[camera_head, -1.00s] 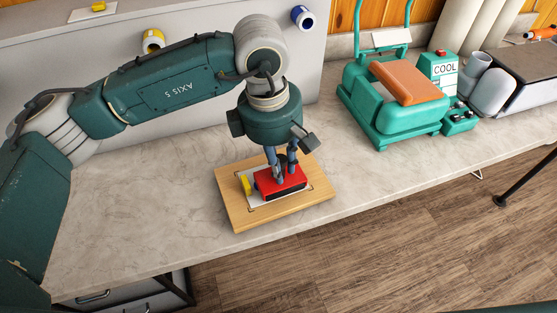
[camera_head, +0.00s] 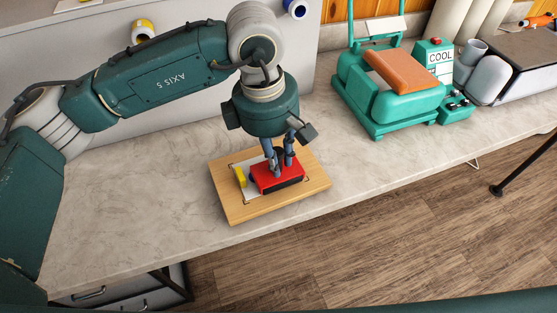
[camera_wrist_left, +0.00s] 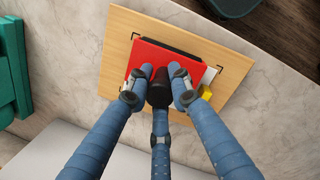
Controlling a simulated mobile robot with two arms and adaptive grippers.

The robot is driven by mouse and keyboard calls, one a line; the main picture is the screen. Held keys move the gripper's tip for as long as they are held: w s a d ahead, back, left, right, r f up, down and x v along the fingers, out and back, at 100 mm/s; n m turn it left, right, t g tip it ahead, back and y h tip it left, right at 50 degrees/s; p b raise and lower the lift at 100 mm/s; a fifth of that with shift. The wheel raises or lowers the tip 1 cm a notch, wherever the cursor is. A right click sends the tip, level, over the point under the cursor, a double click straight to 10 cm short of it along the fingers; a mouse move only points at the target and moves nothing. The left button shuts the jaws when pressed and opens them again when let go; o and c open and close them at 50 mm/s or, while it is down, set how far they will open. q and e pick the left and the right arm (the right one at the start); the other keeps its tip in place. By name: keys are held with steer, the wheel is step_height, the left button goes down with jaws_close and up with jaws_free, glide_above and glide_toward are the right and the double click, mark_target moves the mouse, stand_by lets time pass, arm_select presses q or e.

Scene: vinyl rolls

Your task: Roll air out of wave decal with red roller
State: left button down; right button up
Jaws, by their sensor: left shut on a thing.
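My left gripper (camera_head: 279,170) points down over the wooden board (camera_head: 245,213) and is shut on the black grip (camera_wrist_left: 160,92) of the red roller (camera_head: 292,177). The roller's red body (camera_wrist_left: 150,60) lies over a white sheet (camera_head: 249,193) on the board; whether it presses on the sheet I cannot tell. A yellow piece (camera_head: 240,176) is on the sheet, left of the roller; it also shows in the left wrist view (camera_wrist_left: 206,94). The roller hides most of the sheet, and no wave shape can be made out. My right gripper is out of view.
A teal heat press (camera_head: 395,100) with an orange pad and a COOL sign (camera_head: 440,58) stand to the right. A yellow-and-white roll (camera_head: 143,30) and a blue one (camera_head: 296,8) are at the back wall. The marble counter (camera_head: 140,205) is clear left of the board.

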arm_select(q)
steer(key=shift+w+a+b, duration=0.25)
steer(key=shift+w+a, duration=0.1)
steer(key=shift+w, duration=0.6)
steer(key=shift+w+a+b, duration=0.25)
steer(key=shift+w+a, duration=0.1)
steer(key=shift+w, duration=0.6)
steer(key=shift+w+a+b, duration=0.25)
steer(key=shift+w+a, duration=0.1)
steer(key=shift+w, duration=0.6)
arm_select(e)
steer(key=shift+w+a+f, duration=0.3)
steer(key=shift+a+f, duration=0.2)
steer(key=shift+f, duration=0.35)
arm_select(q)
steer(key=shift+s, duration=0.1)
steer(key=shift+s+d+b, duration=0.35)
steer(key=shift+s+d, duration=0.05)
steer(key=shift+s, duration=0.65)
steer(key=shift+s+d+b, duration=0.4)
steer(key=shift+s, duration=0.7)
steer(key=shift+s+d+b, duration=0.35)
steer(key=shift+s+d, duration=0.05)
steer(key=shift+s, duration=0.65)
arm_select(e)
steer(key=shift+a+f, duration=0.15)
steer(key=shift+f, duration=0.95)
arm_select(q)
steer(key=shift+w+f, duration=0.1)
steer(key=shift+w, duration=0.05)
